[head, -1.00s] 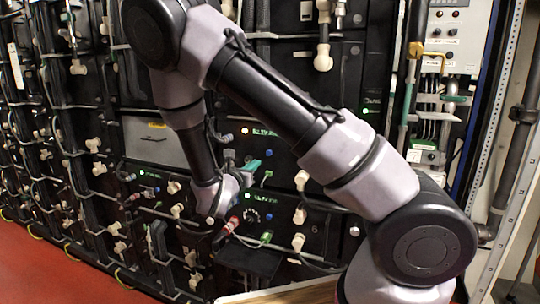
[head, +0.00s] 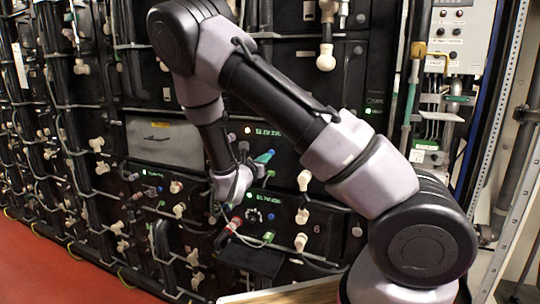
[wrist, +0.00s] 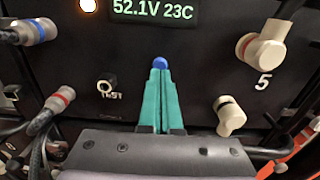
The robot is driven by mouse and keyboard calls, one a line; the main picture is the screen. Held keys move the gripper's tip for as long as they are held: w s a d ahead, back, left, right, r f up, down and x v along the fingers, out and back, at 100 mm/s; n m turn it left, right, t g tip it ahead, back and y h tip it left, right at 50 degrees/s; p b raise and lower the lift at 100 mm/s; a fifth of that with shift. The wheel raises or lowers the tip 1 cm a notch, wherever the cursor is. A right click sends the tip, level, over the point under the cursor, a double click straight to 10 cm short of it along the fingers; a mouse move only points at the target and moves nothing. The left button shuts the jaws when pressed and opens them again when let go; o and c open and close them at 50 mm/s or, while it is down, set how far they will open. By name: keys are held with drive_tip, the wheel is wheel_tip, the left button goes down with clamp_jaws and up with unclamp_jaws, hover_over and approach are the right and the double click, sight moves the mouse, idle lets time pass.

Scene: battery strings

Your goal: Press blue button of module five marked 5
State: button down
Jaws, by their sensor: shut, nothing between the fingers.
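Module five is a black panel marked with a white "5" (wrist: 263,82) in the wrist view. It has a lit display (wrist: 152,11) reading 52.1V 23C. Its blue button (wrist: 160,62) shows just at the tips of my gripper (wrist: 160,70), whose teal fingers are shut together and empty. The fingertips line up with the button and partly cover it; I cannot tell whether they touch it. In the head view my gripper (head: 268,155) is close to the panel, below the green display (head: 269,133), and the button cannot be made out.
An orange light (wrist: 88,5) is left of the display. Cream connectors (wrist: 264,46) stick out at right, and red- and blue-ringed cable plugs (wrist: 59,100) at left. Below, another module has its own display (head: 262,198) and blue button (head: 271,216).

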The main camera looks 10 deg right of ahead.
drive_tip(key=shift+x, duration=1.35)
drive_tip(key=shift+a, duration=0.1)
drive_tip(key=v, duration=0.8)
idle(0.6)
drive_tip(key=s+d+r+m+g+y, duration=0.1)
drive_tip(key=s+d+r+m+g, duration=0.3)
drive_tip(key=s+d+m+g, duration=0.5)
drive_tip(key=s+d+r+m+g+y, duration=0.1)
drive_tip(key=s+d+r+m+g, duration=0.25)
drive_tip(key=s+d+m, duration=0.5)
drive_tip(key=s+a+r+m+t+y, duration=0.2)
drive_tip(key=s+a+r+m+y, duration=0.2)
drive_tip(key=r+m, duration=0.3)
drive_tip(key=s+a+r+m+t+y, duration=0.3)
drive_tip(key=r+m+y, duration=0.3)
drive_tip(key=r+m, duration=0.2)
drive_tip(key=shift+s+a+y, duration=0.3)
drive_tip(key=shift+s+a, duration=0.25)
drive_tip(key=shift+a, duration=0.15)
